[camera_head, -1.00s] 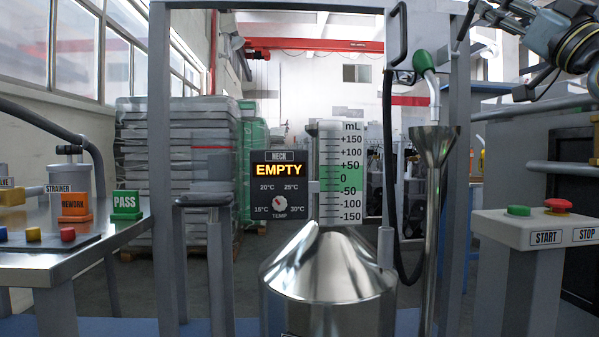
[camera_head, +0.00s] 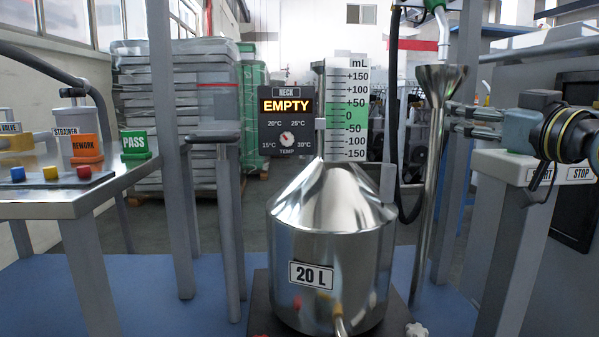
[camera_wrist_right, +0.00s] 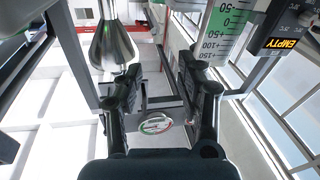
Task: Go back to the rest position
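My right gripper (camera_head: 450,118) is in the head view at the right, pointing left, with its fingertips beside the steel funnel (camera_head: 440,78). I cannot tell whether they touch it. In the right wrist view, the fingers of the right gripper (camera_wrist_right: 158,78) stand apart with nothing between them. My left gripper is in neither view. The steel 20 L vessel (camera_head: 330,255) stands upright in the middle, below the white and green mL scale (camera_head: 357,90). The neck display (camera_head: 288,122) reads EMPTY.
A control box (camera_head: 490,165) with START and STOP labels stands at the right, partly hidden by my right arm. A green-handled nozzle (camera_head: 443,35) hangs above the funnel. At the left, a metal table (camera_head: 60,205) carries REWORK (camera_head: 86,148) and PASS (camera_head: 135,146) blocks.

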